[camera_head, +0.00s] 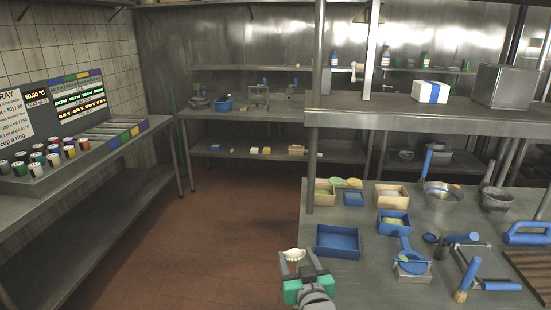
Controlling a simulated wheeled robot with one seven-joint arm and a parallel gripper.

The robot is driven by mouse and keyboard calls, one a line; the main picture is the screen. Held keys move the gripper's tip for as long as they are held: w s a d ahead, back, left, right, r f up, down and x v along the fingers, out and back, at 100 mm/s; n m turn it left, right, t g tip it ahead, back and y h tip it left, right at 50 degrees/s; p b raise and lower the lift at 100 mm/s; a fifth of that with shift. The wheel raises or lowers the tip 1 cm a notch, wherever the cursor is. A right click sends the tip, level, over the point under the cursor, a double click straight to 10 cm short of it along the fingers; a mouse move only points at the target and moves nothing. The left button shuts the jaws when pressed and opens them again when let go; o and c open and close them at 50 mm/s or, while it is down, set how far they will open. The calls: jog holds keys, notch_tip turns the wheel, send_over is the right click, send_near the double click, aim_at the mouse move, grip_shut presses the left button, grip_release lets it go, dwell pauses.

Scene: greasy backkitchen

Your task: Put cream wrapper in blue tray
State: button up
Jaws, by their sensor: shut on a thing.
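My gripper (298,265) is at the bottom middle, at the left front edge of the steel table. It is shut on a small pale cream thing, which looks like the cream wrapper (294,254). The wrapper shows at the fingertips; its lower part is hidden by the fingers. An empty blue tray (338,256) lies on the table just beyond and to the right of my gripper. The wrapper is outside the tray, to the left of its near-left corner.
A smaller blue box (393,231) with pale contents and a blue-handled tool (411,262) stand right of the tray. A metal bowl (443,196) is farther back. A post (315,150) rises near the table's back left. Open floor (220,240) lies left.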

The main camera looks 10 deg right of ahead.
jog(key=s+d+r+m+h+b, duration=0.1)
jog(key=s+d+b, duration=0.1)
jog(key=d+b, duration=0.2)
jog(key=s+d+r+m+h+b, duration=0.1)
jog(key=s+d+h+b, duration=0.1)
jog(key=d, duration=0.9)
jog(key=s+d+r+m+h+b, duration=0.1)
jog(key=s+d+r+b, duration=0.1)
jog(key=d+b, duration=0.3)
jog(key=d, duration=0.3)
jog(key=shift+s+g+b, duration=0.3)
jog(key=shift+s+b, duration=0.05)
jog(key=shift+d+f, duration=0.1)
jog(key=shift+d, duration=0.1)
send_over(417, 272)
jog(key=a, duration=0.1)
jog(key=f, duration=0.9)
jog(key=shift+s+b, duration=0.2)
jog(key=shift+b, duration=0.2)
jog(key=f, duration=0.2)
jog(key=d+f, duration=0.1)
jog(key=shift+w+f+b, duration=0.15)
jog(key=shift+f+b, duration=0.2)
jog(key=shift+b, duration=0.05)
